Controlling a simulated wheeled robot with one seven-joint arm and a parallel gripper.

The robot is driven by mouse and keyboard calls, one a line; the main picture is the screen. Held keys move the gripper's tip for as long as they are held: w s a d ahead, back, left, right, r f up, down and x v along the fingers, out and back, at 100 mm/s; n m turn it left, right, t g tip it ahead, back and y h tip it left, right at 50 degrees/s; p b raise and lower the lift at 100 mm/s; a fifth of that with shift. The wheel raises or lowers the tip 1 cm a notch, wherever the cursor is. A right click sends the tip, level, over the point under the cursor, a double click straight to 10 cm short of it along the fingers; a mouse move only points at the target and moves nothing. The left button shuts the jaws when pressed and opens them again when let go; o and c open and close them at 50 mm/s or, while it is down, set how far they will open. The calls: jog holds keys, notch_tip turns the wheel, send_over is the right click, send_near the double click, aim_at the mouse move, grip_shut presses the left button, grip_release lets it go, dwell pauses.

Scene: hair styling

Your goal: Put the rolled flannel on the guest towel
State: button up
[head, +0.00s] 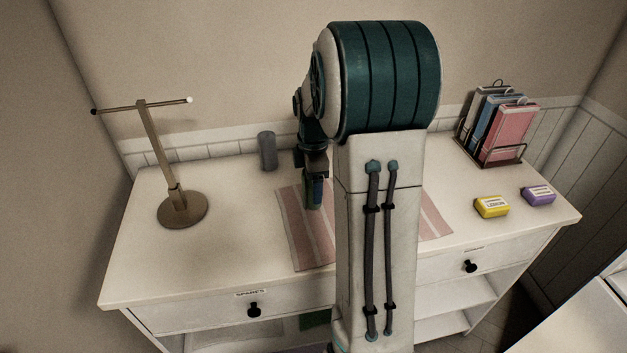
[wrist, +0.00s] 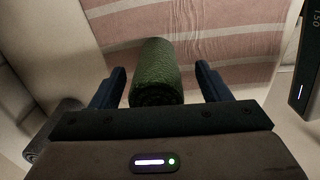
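The rolled flannel is a green fuzzy cylinder (wrist: 156,72) between my gripper's fingers in the wrist view, with a gap to each finger. In the head view a sliver of green (head: 318,190) shows beside the fingers. My gripper (head: 312,203) is open and points down over the guest towel; its fingers also show in the wrist view (wrist: 157,88). The guest towel (head: 300,240) is pink with pale stripes and lies flat on the dresser top, partly hidden by my arm. The flannel's far end is over the towel; I cannot tell whether it touches.
A grey cylinder (head: 267,151) stands by the wall left of my gripper. A brown T-shaped stand (head: 181,208) is at the left. A rack with colored packets (head: 500,135), a yellow box (head: 491,207) and a purple box (head: 538,195) are at the right. The front left top is clear.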

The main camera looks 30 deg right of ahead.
jog(key=shift+r, duration=0.1)
notch_tip(320, 180, up, 12)
jog(key=shift+r+p, duration=0.1)
jog(key=shift+p, duration=0.35)
jog(key=shift+r, duration=0.2)
jog(key=s+a+f+m+t, duration=0.1)
jog(key=s+a+f+m, duration=0.1)
jog(key=s+a+m, duration=0.5)
jog(key=s+a+f+m+t, duration=0.1)
jog(key=s+a+f+m, duration=0.1)
jog(key=s+a+m, duration=0.5)
jog(key=s+m, duration=0.1)
jog(key=s, duration=0.3)
jog(key=shift+s+f+t, duration=0.2)
jog(key=shift+s+t, duration=0.15)
jog(key=shift+t, duration=0.05)
jog(key=shift+d, duration=0.1)
